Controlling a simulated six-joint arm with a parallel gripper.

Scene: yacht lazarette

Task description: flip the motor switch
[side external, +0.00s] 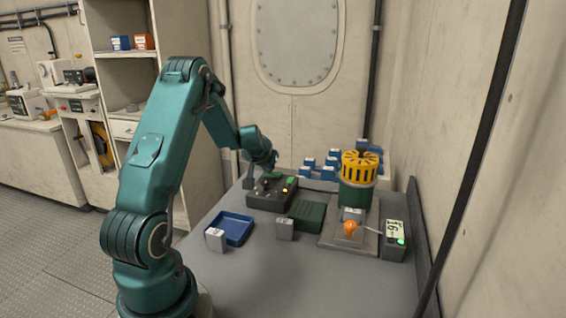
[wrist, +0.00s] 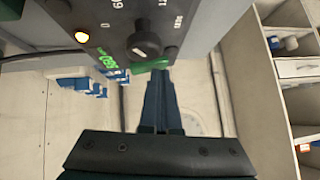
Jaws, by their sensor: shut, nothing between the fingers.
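The dark control box (side external: 262,199) stands at the far part of the bench, with a lit amber lamp (wrist: 82,37). In the wrist view its face carries a black knob (wrist: 145,43) with numbers around it and a lit green display (wrist: 108,60). A green switch-like piece (wrist: 150,65) sits beside the knob; its setting is unclear. My gripper (wrist: 160,76) is shut and empty, its fingertips right by that green piece. I cannot tell whether they touch.
A green machine with a yellow slotted top (side external: 360,168) stands right of the box. A small display unit (side external: 394,240) and an orange knob (side external: 350,228) are in front. A blue tray (side external: 232,226) and dark green block (side external: 307,215) lie nearer. Blue-and-white items (side external: 318,168) stand behind.

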